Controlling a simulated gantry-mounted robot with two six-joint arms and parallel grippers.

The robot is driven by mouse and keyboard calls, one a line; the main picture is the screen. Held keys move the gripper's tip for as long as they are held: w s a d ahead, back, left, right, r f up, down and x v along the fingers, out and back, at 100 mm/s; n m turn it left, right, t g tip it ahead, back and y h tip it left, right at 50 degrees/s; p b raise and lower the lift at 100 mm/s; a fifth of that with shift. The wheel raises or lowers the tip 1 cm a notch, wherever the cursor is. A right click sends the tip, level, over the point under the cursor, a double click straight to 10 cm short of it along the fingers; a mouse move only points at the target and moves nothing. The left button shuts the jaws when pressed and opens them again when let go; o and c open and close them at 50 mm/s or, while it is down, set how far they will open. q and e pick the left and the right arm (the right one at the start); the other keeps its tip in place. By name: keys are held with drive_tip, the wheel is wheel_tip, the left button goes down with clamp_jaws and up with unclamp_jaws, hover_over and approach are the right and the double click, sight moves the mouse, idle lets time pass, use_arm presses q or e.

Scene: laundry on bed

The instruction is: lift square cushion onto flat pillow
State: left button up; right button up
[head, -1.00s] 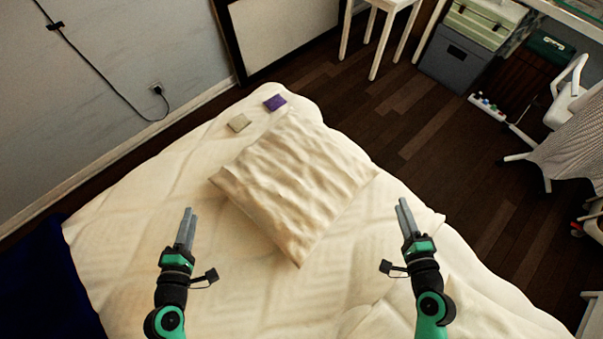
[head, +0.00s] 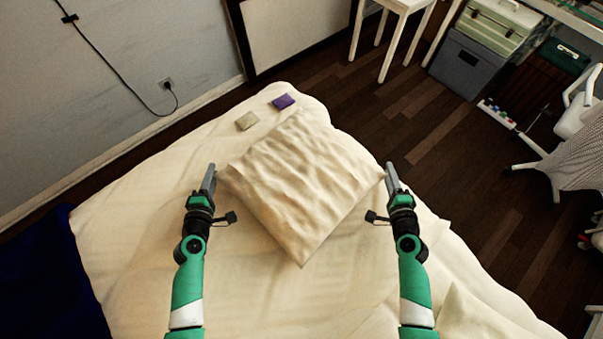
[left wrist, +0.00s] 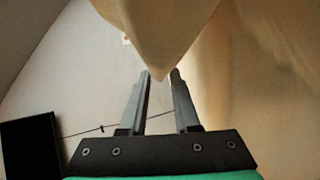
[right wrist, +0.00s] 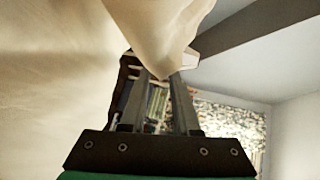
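The square cushion (head: 300,185), cream and wrinkled, lies on the bed with one corner toward me. A cream shape with a raised corner (head: 478,318), partly cut off at the bottom right, may be the flat pillow. My left gripper (head: 209,172) is at the cushion's left corner; in the left wrist view that corner (left wrist: 160,35) hangs at the gap between the parted fingertips (left wrist: 160,75). My right gripper (head: 391,172) is at the right corner; in the right wrist view that corner (right wrist: 158,30) reaches between the parted fingertips (right wrist: 160,76). I see neither gripper closed on it.
A purple item (head: 283,102) and a beige item (head: 247,121) lie beyond the cushion on the bed (head: 140,230). A dark blue cloth (head: 55,270) is at the left. A white stool (head: 405,8) and storage boxes (head: 465,65) stand on the floor beyond.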

drive_tip(key=shift+w, duration=0.1)
use_arm(q)
drive_tip(key=shift+d+f, duration=0.1)
drive_tip(key=shift+d, duration=0.7)
use_arm(e)
drive_tip(key=shift+a+f, duration=0.1)
drive_tip(key=shift+a, duration=0.65)
